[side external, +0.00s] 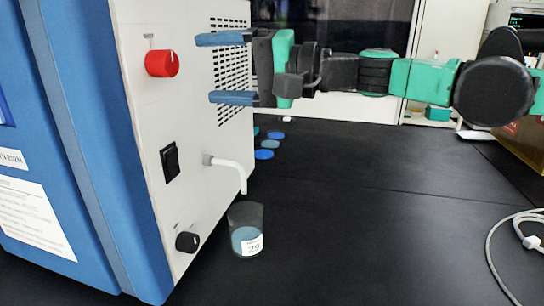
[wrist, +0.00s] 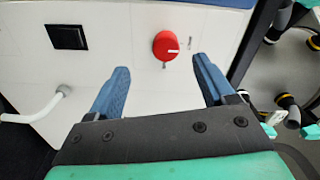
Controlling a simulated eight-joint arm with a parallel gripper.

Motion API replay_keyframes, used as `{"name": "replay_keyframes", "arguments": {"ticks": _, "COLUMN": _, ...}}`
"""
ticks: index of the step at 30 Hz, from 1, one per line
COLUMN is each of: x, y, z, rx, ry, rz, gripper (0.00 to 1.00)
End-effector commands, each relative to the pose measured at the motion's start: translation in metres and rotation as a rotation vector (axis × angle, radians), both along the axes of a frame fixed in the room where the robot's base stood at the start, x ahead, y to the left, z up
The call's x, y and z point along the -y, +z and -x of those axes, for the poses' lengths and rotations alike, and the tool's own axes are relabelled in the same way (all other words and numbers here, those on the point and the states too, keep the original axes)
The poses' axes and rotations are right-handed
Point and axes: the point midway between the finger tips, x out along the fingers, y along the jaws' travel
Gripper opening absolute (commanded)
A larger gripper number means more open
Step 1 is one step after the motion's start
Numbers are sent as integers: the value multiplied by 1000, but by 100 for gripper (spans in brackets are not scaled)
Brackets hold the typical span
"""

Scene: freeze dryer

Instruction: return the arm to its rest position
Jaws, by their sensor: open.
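My gripper (side external: 215,68) is open and empty, its two blue fingers spread one above the other in the side view and pointing left at the freeze dryer's panel (side external: 190,115). In the wrist view my gripper (wrist: 160,82) shows its fingers on either side of the red knob (wrist: 166,46), with nothing between the tips. The red knob (side external: 162,63) is to the left of the fingertips in the side view. Whether the fingers touch the panel cannot be told. My arm stretches right from the gripper, above the black bench.
A black switch (side external: 170,162), a small black knob (side external: 187,242) and a white spout (side external: 232,168) are on the panel. A beaker labelled 29 (side external: 246,236) stands under the spout. Blue and teal discs (side external: 266,150) lie behind. A white cable (side external: 505,240) lies right; the middle bench is clear.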

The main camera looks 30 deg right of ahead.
Motion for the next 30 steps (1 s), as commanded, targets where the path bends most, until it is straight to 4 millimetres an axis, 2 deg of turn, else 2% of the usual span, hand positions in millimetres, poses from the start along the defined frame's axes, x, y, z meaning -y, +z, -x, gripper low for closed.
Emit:
{"name": "replay_keyframes", "arguments": {"ticks": 2, "x": 8, "y": -14, "z": 7, "rx": 15, "ry": 7, "rz": 92, "gripper": 76}}
{"name": "replay_keyframes", "arguments": {"ticks": 5, "x": 25, "y": -46, "z": 23, "rx": 30, "ry": 23, "rz": 298, "gripper": 76}}
{"name": "replay_keyframes", "arguments": {"ticks": 8, "x": 54, "y": -92, "z": 43, "rx": 12, "ry": 37, "rz": 565, "gripper": 76}}
{"name": "replay_keyframes", "arguments": {"ticks": 12, "x": 107, "y": -154, "z": 72, "rx": -70, "ry": 35, "rz": 930, "gripper": 76}}
{"name": "replay_keyframes", "arguments": {"ticks": 15, "x": 143, "y": -186, "z": 90, "rx": -145, "ry": 19, "rz": 1138, "gripper": 76}}
{"name": "replay_keyframes", "arguments": {"ticks": 18, "x": 170, "y": -204, "z": 104, "rx": -207, "ry": 2, "rz": 1281, "gripper": 76}}
{"name": "replay_keyframes", "arguments": {"ticks": 21, "x": 186, "y": -213, "z": 111, "rx": -244, "ry": -9, "rz": 1361, "gripper": 76}}
{"name": "replay_keyframes", "arguments": {"ticks": 30, "x": 191, "y": -215, "z": 114, "rx": -256, "ry": -13, "rz": 1389, "gripper": 76}}
